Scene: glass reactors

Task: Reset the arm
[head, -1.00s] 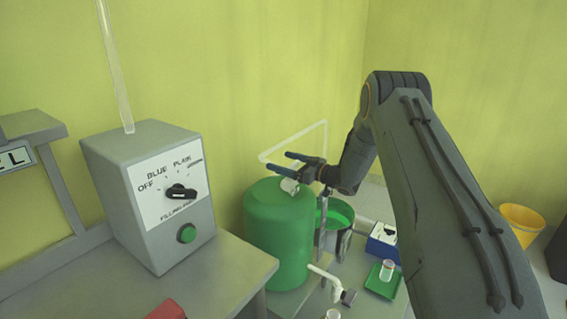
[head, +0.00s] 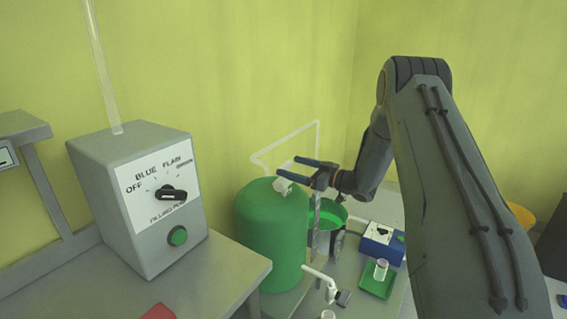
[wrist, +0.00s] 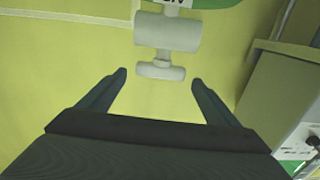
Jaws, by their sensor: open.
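My gripper (head: 304,168) is in the middle of the head view, over the green tank (head: 268,240), with its fingers pointing left. A white valve fitting (head: 283,186) is on top of the green tank. My arm fills the right of the head view.
A grey control box (head: 140,195) with a dial and green button stands on the grey bench at left. A green tray (head: 378,281) with a small cup, a blue box (head: 381,243) and a white pipe tap (head: 325,285) are right of the tank. A yellow bucket (head: 521,216) is partly hidden behind my arm.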

